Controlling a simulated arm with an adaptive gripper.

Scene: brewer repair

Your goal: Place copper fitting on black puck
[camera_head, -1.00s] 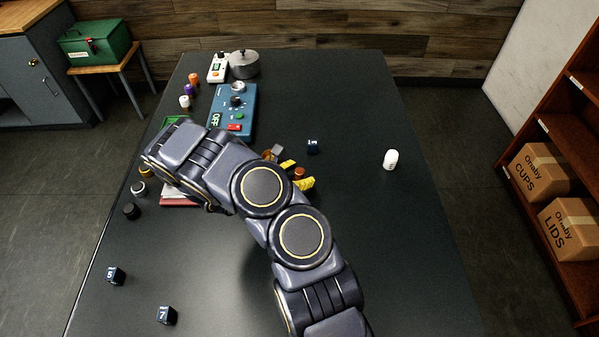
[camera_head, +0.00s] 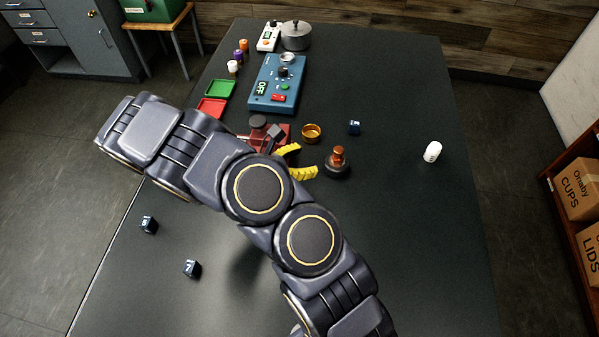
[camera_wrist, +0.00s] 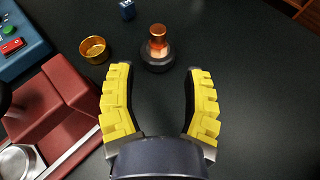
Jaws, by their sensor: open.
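The copper fitting (camera_head: 338,156) stands upright on top of the black puck (camera_head: 337,171), to the right of my gripper in the head view. In the wrist view the copper fitting (camera_wrist: 158,38) rests on the black puck (camera_wrist: 157,62), just beyond the fingertips and apart from them. My gripper (camera_wrist: 158,75) has yellow padded fingers spread wide with nothing between them. In the head view my gripper (camera_head: 304,160) is partly covered by my arm.
A brass ring cup (camera_head: 312,132) stands left of the puck. A dark red block fixture (camera_wrist: 52,105) sits left of my gripper. The blue OFF box (camera_head: 278,85), red and green trays (camera_head: 220,89) and a white cylinder (camera_head: 432,151) lie around.

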